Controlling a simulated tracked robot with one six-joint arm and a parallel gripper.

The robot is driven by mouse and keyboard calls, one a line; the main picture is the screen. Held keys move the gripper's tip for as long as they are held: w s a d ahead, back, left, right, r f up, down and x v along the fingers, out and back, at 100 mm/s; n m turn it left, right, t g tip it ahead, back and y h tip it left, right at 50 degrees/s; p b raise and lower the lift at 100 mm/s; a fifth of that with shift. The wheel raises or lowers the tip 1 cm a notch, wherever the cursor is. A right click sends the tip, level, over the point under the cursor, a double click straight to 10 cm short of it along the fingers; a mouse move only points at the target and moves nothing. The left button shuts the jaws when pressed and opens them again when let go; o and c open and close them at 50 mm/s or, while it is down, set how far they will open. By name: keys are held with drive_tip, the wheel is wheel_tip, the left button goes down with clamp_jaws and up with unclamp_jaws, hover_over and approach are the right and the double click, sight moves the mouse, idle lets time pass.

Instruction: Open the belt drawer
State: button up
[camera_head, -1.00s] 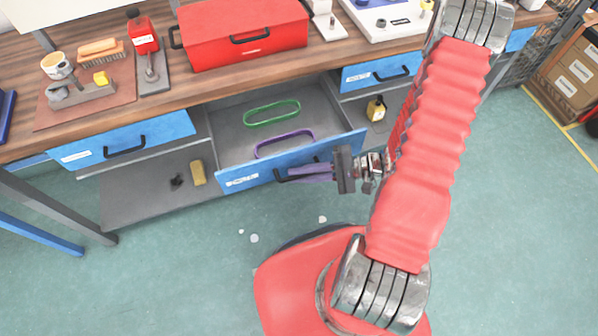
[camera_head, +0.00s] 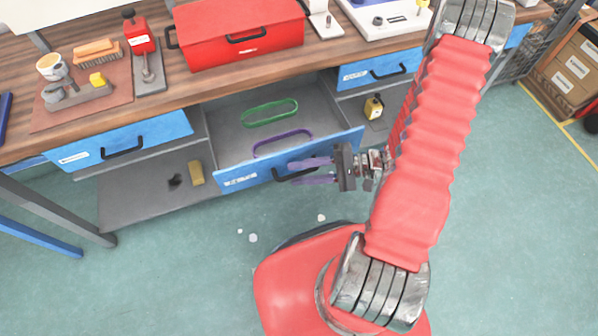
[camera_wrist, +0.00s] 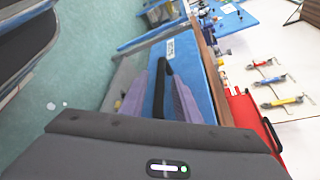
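The belt drawer (camera_head: 232,179) is the middle blue-fronted drawer under the workbench. It stands pulled out, and a green belt (camera_head: 270,113) and a purple belt (camera_head: 283,143) lie inside it. Its black handle (camera_head: 294,173) is on the blue front; the handle also shows in the wrist view (camera_wrist: 160,88). My gripper (camera_head: 312,171) is at the drawer front with its purple fingers parted, one above and one below the handle. In the wrist view the fingers (camera_wrist: 158,100) lie on either side of the handle with gaps between.
Closed blue drawers sit to the left (camera_head: 125,141) and right (camera_head: 378,71). A red toolbox (camera_head: 240,32) stands on the wooden bench top. A yellow block (camera_head: 196,173) lies on the lower shelf. The green floor in front is mostly clear.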

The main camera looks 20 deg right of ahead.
drive_tip(key=v, duration=1.3)
idle(0.4)
drive_tip(key=s+m+g+h, duration=0.1)
drive_tip(key=s+g+h, duration=0.25)
drive_tip(key=s, duration=0.25)
drive_tip(key=w+a+r+n+h, duration=0.2)
drive_tip(key=r+n+h, duration=0.15)
drive_tip(key=r, duration=0.35)
drive_tip(key=w+a+r+n+t+h, duration=0.15)
drive_tip(key=r+h, duration=0.25)
drive_tip(key=r, duration=0.4)
drive_tip(key=w+a+r+n+h, duration=0.1)
drive_tip(key=a+r+n+h, duration=0.25)
drive_tip(key=r, duration=0.35)
drive_tip(key=a+r+n+t, duration=0.2)
drive_tip(key=a+r, duration=0.3)
drive_tip(key=r, duration=0.1)
drive_tip(key=shift+s+a+r+n+t, duration=0.3)
drive_tip(key=shift+a+n, duration=0.05)
drive_tip(key=shift+a, duration=0.05)
